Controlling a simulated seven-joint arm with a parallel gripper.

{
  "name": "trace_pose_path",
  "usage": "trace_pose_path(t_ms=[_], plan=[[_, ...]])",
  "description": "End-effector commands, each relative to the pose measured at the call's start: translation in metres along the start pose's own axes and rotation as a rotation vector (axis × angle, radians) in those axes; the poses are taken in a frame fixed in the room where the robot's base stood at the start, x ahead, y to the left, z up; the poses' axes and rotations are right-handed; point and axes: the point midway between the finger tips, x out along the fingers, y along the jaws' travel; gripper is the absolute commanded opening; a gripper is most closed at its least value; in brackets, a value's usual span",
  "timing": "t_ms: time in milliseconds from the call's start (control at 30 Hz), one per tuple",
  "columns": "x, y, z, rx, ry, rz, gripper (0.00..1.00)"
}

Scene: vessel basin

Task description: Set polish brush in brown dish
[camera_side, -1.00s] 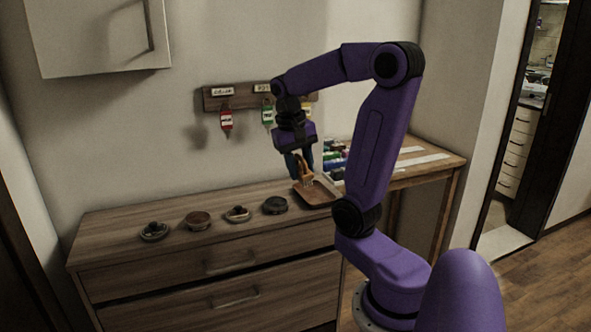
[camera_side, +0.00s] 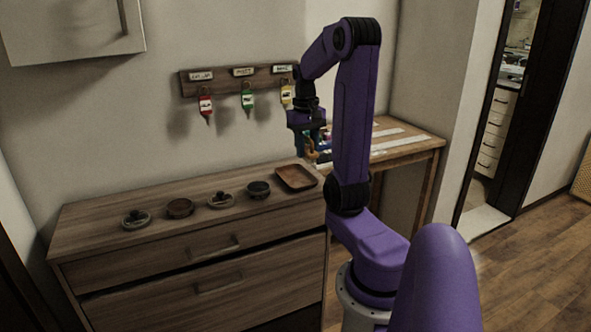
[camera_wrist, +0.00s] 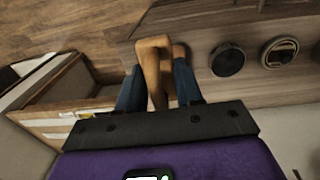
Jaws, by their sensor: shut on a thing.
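My gripper (camera_side: 309,147) is shut on the polish brush (camera_side: 311,155), which has an orange-brown body. In the wrist view the brush (camera_wrist: 151,65) is pinched between the two blue fingers (camera_wrist: 158,92). It hangs in the air by the dresser's right end, near the desk. A square, shallow brown dish (camera_side: 296,178) sits at the right end of the dresser top, left of and below the brush, and looks empty. In the wrist view the brush and a finger partly hide it. A round brown bowl (camera_side: 180,208) stands further left in the row.
Along the dresser top (camera_side: 100,215) stand a dark bowl (camera_side: 258,189) and two small round dishes (camera_side: 220,200) (camera_side: 136,219) with dark things in them. Key tags hang from a wall rack (camera_side: 235,78). A desk (camera_side: 400,147) adjoins on the right.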

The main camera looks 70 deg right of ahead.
Motion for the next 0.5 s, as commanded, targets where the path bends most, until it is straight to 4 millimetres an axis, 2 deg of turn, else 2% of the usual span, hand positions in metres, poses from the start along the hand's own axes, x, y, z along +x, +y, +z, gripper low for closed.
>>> trace_pose_path(t_ms=[267, 500], plan=[[0.022, 0.004, -0.046, 0.001, -0.003, 0.0, 0.06], [0.057, 0.006, -0.074, 0.0, -0.005, 0.001, 0.06]])
